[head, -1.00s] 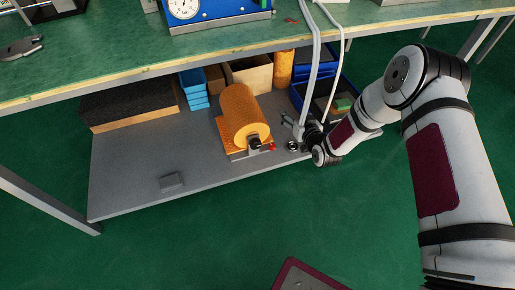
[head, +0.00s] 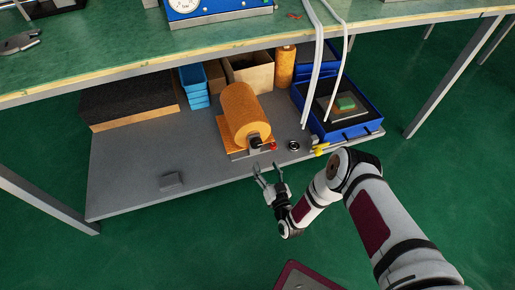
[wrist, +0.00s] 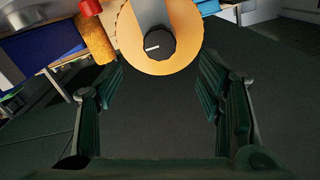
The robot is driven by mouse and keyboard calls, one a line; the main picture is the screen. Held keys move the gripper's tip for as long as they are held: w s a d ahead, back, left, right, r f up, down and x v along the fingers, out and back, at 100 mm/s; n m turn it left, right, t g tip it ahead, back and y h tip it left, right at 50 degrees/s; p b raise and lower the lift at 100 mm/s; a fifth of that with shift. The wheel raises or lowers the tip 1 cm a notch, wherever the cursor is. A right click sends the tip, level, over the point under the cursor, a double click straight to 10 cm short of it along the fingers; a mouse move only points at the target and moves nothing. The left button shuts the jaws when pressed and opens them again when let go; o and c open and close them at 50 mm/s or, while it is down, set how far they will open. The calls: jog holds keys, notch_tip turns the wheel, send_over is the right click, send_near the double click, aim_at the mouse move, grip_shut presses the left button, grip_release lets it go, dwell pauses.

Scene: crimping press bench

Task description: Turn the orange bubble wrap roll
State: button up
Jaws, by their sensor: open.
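The orange bubble wrap roll (head: 241,112) lies on its side in a low stand (head: 250,153) on the grey shelf under the bench. A black knob (head: 256,142) sits on its near end. In the wrist view, the roll's round end (wrist: 185,50) and the knob (wrist: 159,44) face the camera at the top, beyond the fingertips. My gripper (head: 267,169) is open and empty, just in front of the roll's near end and apart from it. In the wrist view, the two fingers of my gripper (wrist: 160,85) are spread wide with nothing between them.
A second, upright orange roll (head: 285,67) stands behind. Blue trays (head: 350,133) are at the right, and light blue bins (head: 194,87) and a cardboard box (head: 252,74) at the back. A small grey block (head: 171,181) lies front left. The bench top (head: 120,50) overhangs the shelf.

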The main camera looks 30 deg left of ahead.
aim_at(257, 146)
jog(key=b+x, duration=0.3)
jog(key=x, duration=0.6)
jog(key=shift+w+f+b, duration=0.1)
jog(key=shift+w+b, duration=0.05)
jog(key=shift+b, duration=0.15)
jog(key=shift+x, duration=0.85)
grip_shut()
